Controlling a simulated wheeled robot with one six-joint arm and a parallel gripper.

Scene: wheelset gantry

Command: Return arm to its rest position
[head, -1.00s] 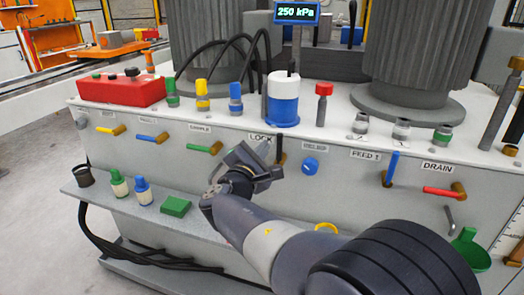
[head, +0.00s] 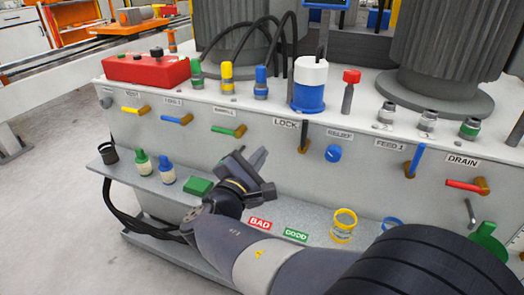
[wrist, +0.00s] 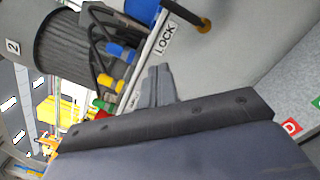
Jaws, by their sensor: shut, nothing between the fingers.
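My gripper (head: 248,163) is in front of the grey panel, below and left of the LOCK label. It is shut and holds nothing. My dark arm reaches up to it from the lower right of the head view. In the wrist view, my gripper's fingers (wrist: 157,84) show as a grey shape past the dark wrist edge, pointing toward the panel. The fingers look apart from the LOCK handle (head: 304,136), which also shows in the wrist view (wrist: 201,14).
The panel carries several coloured handles, including a red DRAIN handle (head: 464,185), and a blue knob (head: 333,153). The shelf below holds a green block (head: 198,187), two bottles and a yellow-rimmed cup (head: 344,225). A red box (head: 146,70) sits on top. Floor at left is clear.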

